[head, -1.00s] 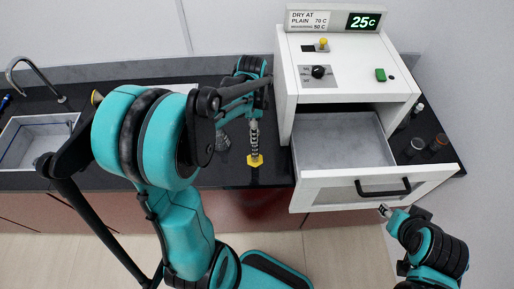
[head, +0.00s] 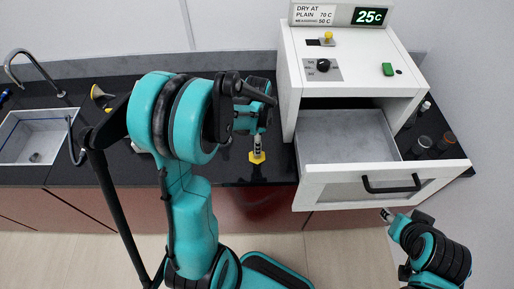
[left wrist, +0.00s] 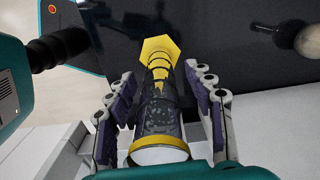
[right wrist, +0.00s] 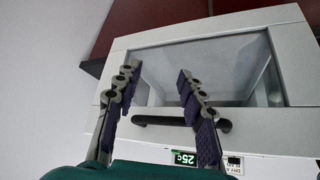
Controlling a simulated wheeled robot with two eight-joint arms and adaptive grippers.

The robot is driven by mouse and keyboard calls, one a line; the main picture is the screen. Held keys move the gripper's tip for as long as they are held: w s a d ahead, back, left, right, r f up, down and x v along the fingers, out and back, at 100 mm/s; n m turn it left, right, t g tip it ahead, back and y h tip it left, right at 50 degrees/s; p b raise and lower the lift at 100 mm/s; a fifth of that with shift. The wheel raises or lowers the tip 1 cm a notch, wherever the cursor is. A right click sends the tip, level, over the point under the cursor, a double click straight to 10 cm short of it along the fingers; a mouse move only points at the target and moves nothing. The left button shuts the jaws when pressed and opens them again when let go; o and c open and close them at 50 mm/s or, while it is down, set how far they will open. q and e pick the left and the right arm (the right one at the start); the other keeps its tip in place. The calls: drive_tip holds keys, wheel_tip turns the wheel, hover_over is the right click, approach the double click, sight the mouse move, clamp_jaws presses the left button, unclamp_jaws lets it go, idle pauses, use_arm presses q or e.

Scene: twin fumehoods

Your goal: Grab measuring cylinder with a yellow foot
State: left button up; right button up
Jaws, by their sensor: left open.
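The measuring cylinder with a yellow foot (head: 257,156) stands upright on the dark worktop, left of the open drawer. In the left wrist view the cylinder (left wrist: 160,100) runs between the fingers of my left gripper (left wrist: 160,112), with its yellow hexagonal foot at the far end. The left gripper is open, with a finger on each side and gaps visible to the cylinder. In the head view my left arm hides the cylinder's upper part. My right gripper (right wrist: 160,105) is open and empty in front of the drawer handle; it also shows in the head view (head: 387,214).
The white drying oven (head: 345,75) has its drawer (head: 345,150) pulled out, with a black handle (head: 390,184). Dark bottles (head: 425,143) stand right of it. A sink (head: 35,138) is at far left. A glass flask (left wrist: 308,42) stands near the cylinder.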

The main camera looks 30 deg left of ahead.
use_arm(q)
clamp_jaws()
drive_tip(key=shift+r, duration=0.15)
